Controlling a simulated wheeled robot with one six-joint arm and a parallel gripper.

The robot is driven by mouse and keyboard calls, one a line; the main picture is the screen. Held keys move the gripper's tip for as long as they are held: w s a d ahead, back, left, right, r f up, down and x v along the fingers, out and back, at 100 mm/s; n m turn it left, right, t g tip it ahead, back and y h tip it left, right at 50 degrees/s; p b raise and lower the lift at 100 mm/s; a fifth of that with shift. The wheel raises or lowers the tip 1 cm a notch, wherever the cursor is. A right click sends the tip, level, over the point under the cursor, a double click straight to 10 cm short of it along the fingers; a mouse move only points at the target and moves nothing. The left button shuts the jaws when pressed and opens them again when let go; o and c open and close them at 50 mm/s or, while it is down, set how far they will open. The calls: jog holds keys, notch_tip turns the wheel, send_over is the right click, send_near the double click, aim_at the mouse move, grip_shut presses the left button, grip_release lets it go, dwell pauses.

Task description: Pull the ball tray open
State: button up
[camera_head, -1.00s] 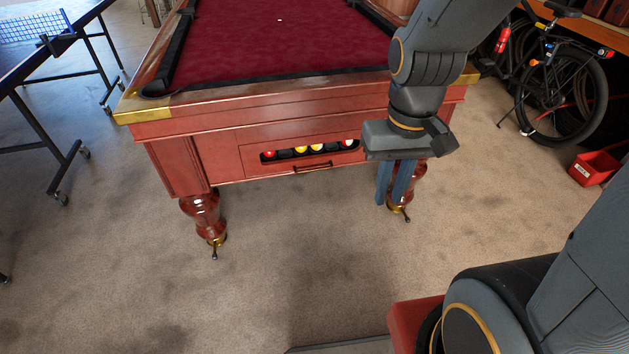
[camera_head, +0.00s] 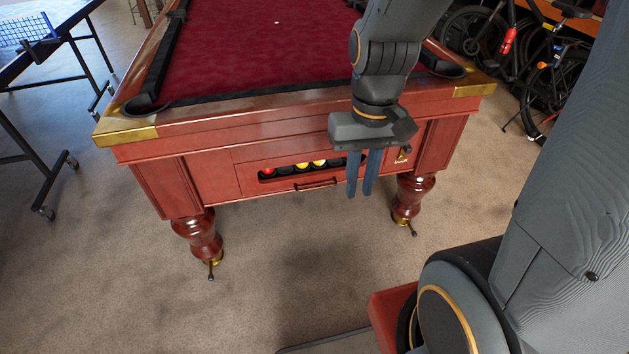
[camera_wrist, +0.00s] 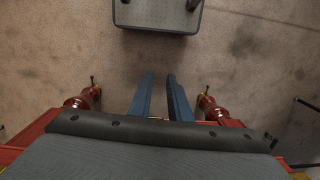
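The ball tray (camera_head: 249,181) is a red wooden drawer front in the end of the pool table (camera_head: 207,128), with a slot showing red, yellow and dark balls. Its dark bar handle (camera_head: 315,184) sits below the slot, and the tray looks flush with the table. My gripper (camera_head: 359,193) points down in front of the table end, to the right of the handle and apart from it. It hides the right end of the slot. In the wrist view my gripper (camera_wrist: 160,78) shows two blue fingers with a gap between them and nothing in it.
Turned table legs (camera_head: 203,236) stand at both front corners. A ping-pong table (camera_head: 40,50) is at the left and a bicycle (camera_head: 550,90) at the back right. The carpet (camera_head: 260,270) in front of the table is clear.

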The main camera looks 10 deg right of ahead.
jog(key=w+f+m+g+y+b, duration=0.1)
jog(key=w+f+m+y+b, duration=0.1)
jog(key=w+f+b, duration=0.35)
jog(key=w+f+m+g+y+b, duration=0.1)
jog(key=w+f+y+b, duration=0.15)
jog(key=f, duration=0.55)
jog(key=m+t+y+b, duration=0.7)
jog(key=y+b, duration=0.3)
jog(key=b, duration=0.7)
send_near(318, 187)
jog(key=a, duration=0.2)
jog(key=x, duration=0.5)
jog(key=w+b+x, duration=0.1)
jog(key=x, duration=0.2)
jog(key=shift+f, duration=0.4)
grip_shut()
